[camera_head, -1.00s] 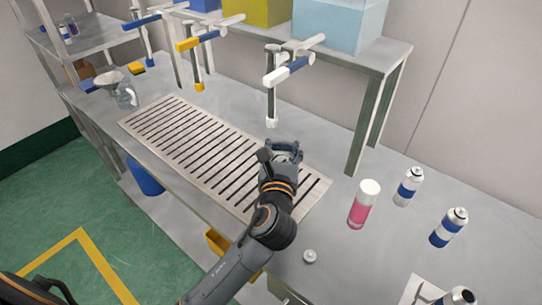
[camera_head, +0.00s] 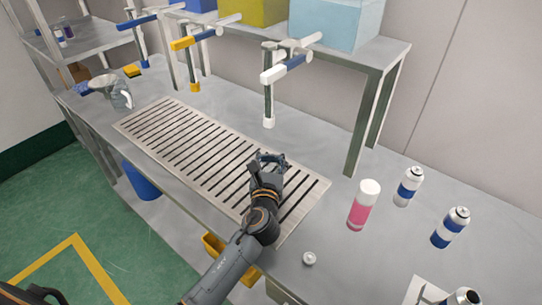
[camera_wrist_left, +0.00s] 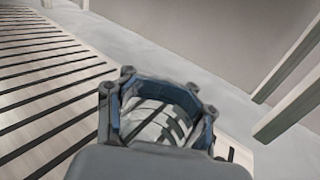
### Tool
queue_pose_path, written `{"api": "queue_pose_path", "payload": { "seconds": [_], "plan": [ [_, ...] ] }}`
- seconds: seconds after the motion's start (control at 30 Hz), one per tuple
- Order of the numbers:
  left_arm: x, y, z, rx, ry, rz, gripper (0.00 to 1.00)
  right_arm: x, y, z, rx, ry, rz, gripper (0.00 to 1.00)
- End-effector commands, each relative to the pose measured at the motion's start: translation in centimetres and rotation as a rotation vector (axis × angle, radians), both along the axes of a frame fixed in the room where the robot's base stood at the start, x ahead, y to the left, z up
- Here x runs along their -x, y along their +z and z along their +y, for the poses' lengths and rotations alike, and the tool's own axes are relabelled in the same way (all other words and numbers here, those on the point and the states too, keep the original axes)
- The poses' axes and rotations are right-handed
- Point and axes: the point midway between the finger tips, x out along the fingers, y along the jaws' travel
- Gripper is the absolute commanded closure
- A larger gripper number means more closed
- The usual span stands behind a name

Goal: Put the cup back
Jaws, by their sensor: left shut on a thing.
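My left gripper (camera_head: 270,160) is over the near right part of the slotted drain grate (camera_head: 165,113) on the bench. In the left wrist view its blue-grey fingers (camera_wrist_left: 160,98) are closed around a clear, see-through cup (camera_wrist_left: 155,125). The grate's slots show through the cup wall. The cup is hard to make out in the head view, and its base is hidden, so I cannot tell whether it touches the grate. My right gripper is not in view.
A pink bottle with a white cap (camera_head: 362,206), blue-and-white cans (camera_head: 408,187) and a small white cap (camera_head: 309,258) stand right of the grate. Taps with coloured handles, one white and blue (camera_head: 285,68), hang behind it. A clear jug (camera_head: 122,97) stands far left.

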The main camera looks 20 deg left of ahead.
Motion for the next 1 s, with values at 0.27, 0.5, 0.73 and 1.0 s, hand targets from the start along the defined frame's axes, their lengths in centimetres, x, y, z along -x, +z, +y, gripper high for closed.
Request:
{"api": "queue_pose_path", "payload": {
  "seconds": [0.27, 0.5, 0.73, 1.0],
  "plan": [
    [0.0, -0.3, 0.0, 0.0, 0.0, 0.0, 0.48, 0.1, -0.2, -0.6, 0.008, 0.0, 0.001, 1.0],
    [0.0, -0.3, 0.0, 0.0, 0.0, 0.0, 0.25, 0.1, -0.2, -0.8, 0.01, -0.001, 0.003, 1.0],
    [0.0, 0.1, 0.0, 0.0, 0.0, 0.0, 0.25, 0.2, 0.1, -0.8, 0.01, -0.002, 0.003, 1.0],
    [4.1, -0.2, -1.0, -0.001, -0.002, 0.002, 0.25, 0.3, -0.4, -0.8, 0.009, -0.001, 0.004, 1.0]
  ]
}}
